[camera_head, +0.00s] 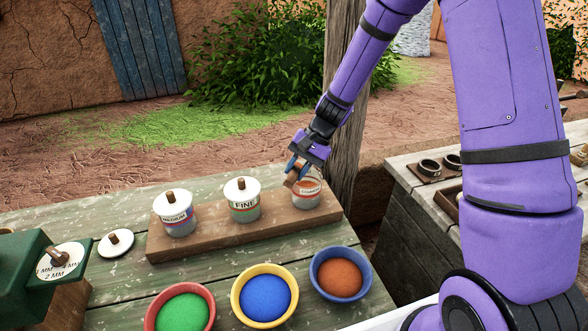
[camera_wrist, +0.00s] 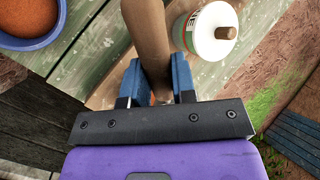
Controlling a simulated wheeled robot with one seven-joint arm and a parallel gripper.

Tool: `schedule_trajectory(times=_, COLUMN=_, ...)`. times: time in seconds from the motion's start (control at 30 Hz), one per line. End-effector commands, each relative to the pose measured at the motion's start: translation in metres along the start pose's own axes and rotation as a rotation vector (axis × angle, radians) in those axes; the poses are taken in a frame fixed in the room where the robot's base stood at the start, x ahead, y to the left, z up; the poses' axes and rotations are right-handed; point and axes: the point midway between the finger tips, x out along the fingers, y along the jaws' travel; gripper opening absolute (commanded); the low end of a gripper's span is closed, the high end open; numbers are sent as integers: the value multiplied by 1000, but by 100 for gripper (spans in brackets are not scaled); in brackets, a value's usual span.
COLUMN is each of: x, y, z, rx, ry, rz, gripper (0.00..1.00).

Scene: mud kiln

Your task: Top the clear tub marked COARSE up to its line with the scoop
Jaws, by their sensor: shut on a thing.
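The clear tub marked COARSE (camera_head: 307,197) stands without a lid at the right end of a wooden board. Orange-brown material shows in it; its level against the line is too small to read. My gripper (camera_head: 297,166) is over the tub, its blue fingers shut on the brown scoop (camera_head: 291,180). In the wrist view the scoop (camera_wrist: 147,35) runs up between the two fingers (camera_wrist: 157,78); its bowl and the COARSE tub cannot be made out there. A blue bowl of orange-brown grains (camera_head: 340,253) sits in front of the board and also shows in the wrist view (camera_wrist: 28,22).
Lidded tubs MEDIUM (camera_head: 178,222) and FINE (camera_head: 242,208) share the board (camera_head: 220,237). A loose lid (camera_head: 115,242) lies left. Bowls of blue (camera_head: 265,297) and green (camera_head: 183,312) grains stand in front. A green device (camera_head: 35,262) is at far left, a wooden post (camera_head: 347,110) behind.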

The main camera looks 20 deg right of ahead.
Motion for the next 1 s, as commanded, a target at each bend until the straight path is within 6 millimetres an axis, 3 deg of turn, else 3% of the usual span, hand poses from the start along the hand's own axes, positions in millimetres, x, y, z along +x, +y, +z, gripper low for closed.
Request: schedule_trajectory(times=1.0, x=-17, y=14, z=-12, rx=1, ry=-247, rz=-274, gripper=0)
